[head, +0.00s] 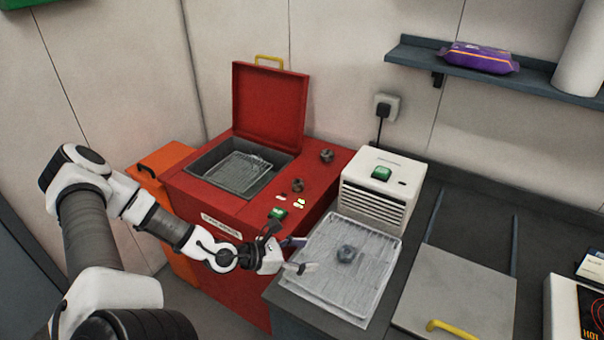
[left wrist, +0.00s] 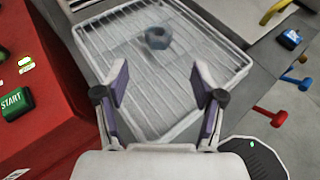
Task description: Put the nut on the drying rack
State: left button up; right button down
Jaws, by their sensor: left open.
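A dark grey nut (head: 346,254) lies on the wire bars of the drying rack (head: 378,270), near its middle. It also shows in the left wrist view (left wrist: 158,37), towards the far part of the rack (left wrist: 228,75). My left gripper (head: 297,256) is at the left edge of the rack, apart from the nut. In the left wrist view its two fingers (left wrist: 160,86) are spread wide with nothing between them, pointing towards the nut. My right gripper is in neither view.
A red washer (head: 233,215) with its lid raised and a wire basket (head: 240,170) inside stands left of the rack. A white louvred unit (head: 382,188) stands behind the rack. A grey plate with a yellow handle (head: 452,328) lies to the right.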

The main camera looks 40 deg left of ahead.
pick_arm(q)
jog(key=s+d+m+g+h, duration=0.1)
jog(key=s+d+f+m+g, duration=0.1)
jog(key=d+m, duration=0.1)
jog(key=s+d+m+g+h, duration=0.1)
jog(key=d, duration=0.1)
jog(key=shift+s+d+f+m+g+h, duration=0.2)
jog(key=shift+s+f+m+g+h, duration=0.1)
jog(key=shift+g, duration=0.1)
jog(key=s+d+f+m+g+y, duration=0.1)
jog(key=s+f+m+g+y, duration=0.3)
jog(key=s+m+g, duration=0.35)
jog(key=s+d+f+m+g+y, duration=0.1)
jog(key=s+f+m+g+y, duration=0.3)
jog(key=s+m, duration=0.5)
jog(key=w+d+f+m+t, duration=0.2)
jog(key=d+m, duration=0.3)
jog(key=m, duration=0.4)
jog(key=shift+d+f+t, duration=0.4)
jog(key=shift+f+t, duration=0.15)
jog(key=shift+f, duration=0.05)
jog(key=shift+w+a+m, duration=0.1)
jog(key=shift+w+m, duration=0.05)
jog(key=shift+m, duration=0.1)
